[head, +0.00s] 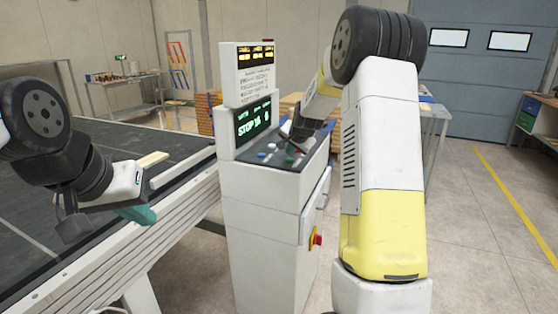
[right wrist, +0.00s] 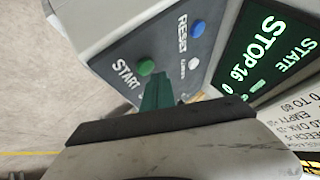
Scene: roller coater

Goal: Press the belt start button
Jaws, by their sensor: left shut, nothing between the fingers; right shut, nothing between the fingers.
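The control console (head: 262,235) stands in the middle of the head view with a sloped dark button panel. In the right wrist view the green button (right wrist: 147,67) sits beside the word START on the panel. My right gripper (head: 291,154) is low over the panel. Its green fingers (right wrist: 157,90) are shut, with their tips right beside the green button in the picture. I cannot tell whether they touch it. My left gripper (head: 138,214) is shut and empty over the edge of the belt table, away from the console.
A blue button (right wrist: 197,28) marked RESET and a small white button (right wrist: 194,64) are close by. The console screen (head: 252,124) reads STOP 16. A red knob (head: 316,239) is on the console's side. The long dark belt table (head: 120,150) lies left of the console.

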